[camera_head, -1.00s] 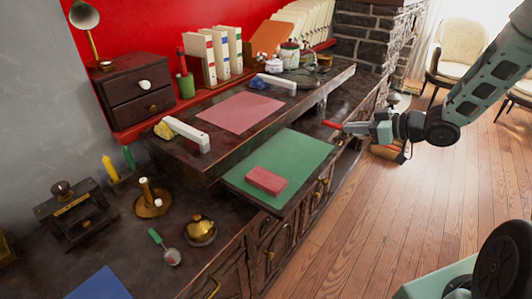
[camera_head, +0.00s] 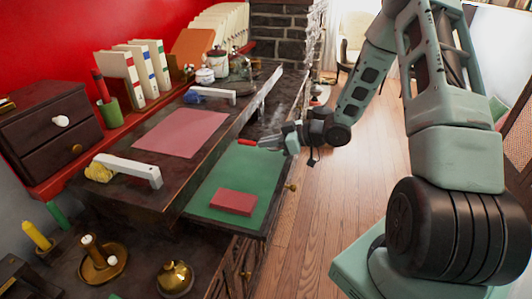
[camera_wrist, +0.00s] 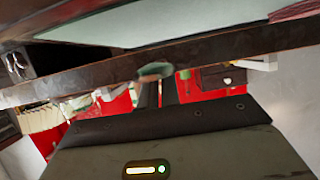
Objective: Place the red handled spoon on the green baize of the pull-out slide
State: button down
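The red handled spoon (camera_head: 269,141) is in my gripper (camera_head: 284,140) in the head view, its red end pointing left. In the wrist view my gripper (camera_wrist: 158,94) has its fingers close together on it, with a blurred rounded end (camera_wrist: 155,71) showing at the tips. The green baize (camera_head: 252,172) covers the pull-out slide (camera_head: 224,224), which juts from the desk. My gripper is at the baize's far right edge. The slide's brown edge passes close beyond the fingertips in the wrist view. Whether the spoon touches the baize is unclear.
A red block (camera_head: 233,201) lies on the near part of the baize. A pink mat (camera_head: 183,133) and white bar-like handles (camera_head: 131,168) are on the raised desk top to the left. A brass bell (camera_head: 175,278) stands nearer. The baize beyond the block is clear.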

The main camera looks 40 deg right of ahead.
aim_at(268, 158)
jog(key=shift+f, duration=1.6)
jog(key=shift+f, duration=0.15)
jog(key=c, duration=1.6)
grip_release()
